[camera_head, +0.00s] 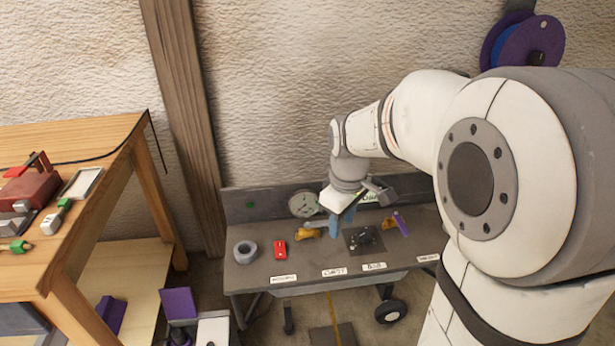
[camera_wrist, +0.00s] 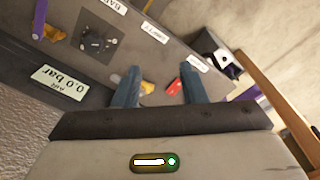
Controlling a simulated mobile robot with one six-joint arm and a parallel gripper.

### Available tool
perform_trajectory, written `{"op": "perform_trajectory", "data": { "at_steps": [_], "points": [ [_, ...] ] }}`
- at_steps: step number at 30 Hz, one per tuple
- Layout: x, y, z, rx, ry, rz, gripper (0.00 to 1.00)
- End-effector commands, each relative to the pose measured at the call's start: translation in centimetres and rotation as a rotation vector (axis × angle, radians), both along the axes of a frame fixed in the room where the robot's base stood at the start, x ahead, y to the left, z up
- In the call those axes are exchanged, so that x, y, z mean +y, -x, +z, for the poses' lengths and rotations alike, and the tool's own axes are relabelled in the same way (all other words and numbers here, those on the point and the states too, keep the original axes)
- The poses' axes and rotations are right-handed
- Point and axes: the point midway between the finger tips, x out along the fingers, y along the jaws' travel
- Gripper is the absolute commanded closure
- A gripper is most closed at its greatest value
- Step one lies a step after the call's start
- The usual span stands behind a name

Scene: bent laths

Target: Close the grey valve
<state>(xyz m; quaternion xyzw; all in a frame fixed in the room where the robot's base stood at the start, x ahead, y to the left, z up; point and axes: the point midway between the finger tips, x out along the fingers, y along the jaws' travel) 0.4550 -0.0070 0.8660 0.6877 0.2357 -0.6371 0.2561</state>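My gripper (camera_head: 334,228) hangs over the middle of a grey bench (camera_head: 262,206). In the wrist view my gripper (camera_wrist: 160,72) shows two blue-grey fingers spread apart with nothing between their tips. A dark square plate with a grey-black knob-like fitting (camera_head: 363,240) lies right of my gripper; it also shows in the wrist view (camera_wrist: 97,41), left of the fingers. I cannot tell for sure that this fitting is the grey valve. A yellow fitting (camera_head: 308,233) is just left of my gripper, partly behind a finger in the wrist view (camera_wrist: 147,87).
The bench also bears a grey hexagonal ring (camera_head: 245,251), a red part (camera_head: 280,250), a yellow fitting with a purple handle (camera_head: 401,223) and a round gauge (camera_head: 303,204). White labels line its front edge. A wooden table (camera_head: 100,150) with tools stands at left.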

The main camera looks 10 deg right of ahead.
Motion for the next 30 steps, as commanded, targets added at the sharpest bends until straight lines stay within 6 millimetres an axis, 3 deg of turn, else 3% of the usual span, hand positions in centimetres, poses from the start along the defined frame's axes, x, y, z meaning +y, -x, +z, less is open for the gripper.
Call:
{"op": "perform_trajectory", "data": {
  "at_steps": [1,9,15,23,30],
  "points": [
    [-0.1,-1.8,-0.3,0.011,0.004,0.069,0.62],
    [-0.7,-10.3,-2.9,0.049,0.025,0.489,0.62],
    [-1.1,-14.9,-5.4,0.068,0.029,0.74,0.62],
    [-1.4,-16.7,-7.2,0.075,0.03,0.859,0.62],
    [-1.4,-16.7,-10.9,0.077,0.03,0.86,0.62]
  ]
}}
